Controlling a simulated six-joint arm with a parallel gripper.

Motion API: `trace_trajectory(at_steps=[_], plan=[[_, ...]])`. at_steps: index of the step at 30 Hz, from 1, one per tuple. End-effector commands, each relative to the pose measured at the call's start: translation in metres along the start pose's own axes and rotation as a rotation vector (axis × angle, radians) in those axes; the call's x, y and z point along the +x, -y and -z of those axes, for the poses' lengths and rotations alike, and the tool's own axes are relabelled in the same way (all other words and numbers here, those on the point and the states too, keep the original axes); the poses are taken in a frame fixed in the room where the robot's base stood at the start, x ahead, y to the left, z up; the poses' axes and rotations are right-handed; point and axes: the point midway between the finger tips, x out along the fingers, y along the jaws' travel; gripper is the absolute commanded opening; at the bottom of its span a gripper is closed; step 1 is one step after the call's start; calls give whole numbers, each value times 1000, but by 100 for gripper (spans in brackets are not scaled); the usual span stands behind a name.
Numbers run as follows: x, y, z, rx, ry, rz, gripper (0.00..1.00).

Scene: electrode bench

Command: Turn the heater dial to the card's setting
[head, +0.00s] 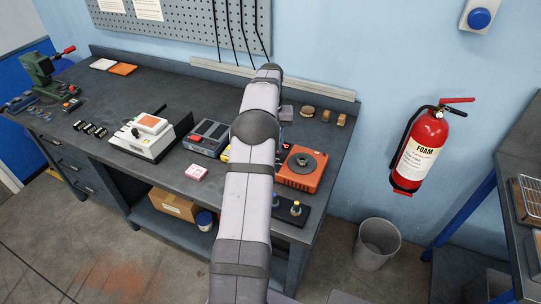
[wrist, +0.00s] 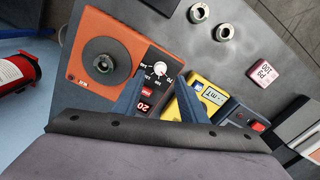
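In the wrist view the orange heater (wrist: 95,30) has a dark round plate, a pale dial (wrist: 160,68) with small numbers around it, and a red display (wrist: 145,106) that appears to read 20. The dial's exact setting is too small to read. My gripper (wrist: 158,97) is open and empty, its two blue fingers apart beside the dial. The heater also shows in the head view (head: 312,180), partly behind my arm, which hides the gripper there. A pink block (wrist: 265,73) bears lettering that seems to include 100. I cannot tell which thing is the card.
A yellow meter (wrist: 205,97) lies close to the right finger. In the head view, a white instrument (head: 145,140) stands left. White sheets (head: 148,9) hang on the pegboard, unreadable.

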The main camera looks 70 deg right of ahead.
Motion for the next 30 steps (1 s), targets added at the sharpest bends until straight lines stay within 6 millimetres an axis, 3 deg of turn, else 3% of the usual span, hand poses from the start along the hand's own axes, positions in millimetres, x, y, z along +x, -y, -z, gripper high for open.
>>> trace_trajectory(at_steps=[12,24,29,30], plan=[[47,0,-1,-1,1,0,39],[54,0,0,-1,0,0,39],[54,0,0,-1,0,0,0],[54,0,0,-1,0,0,0]])
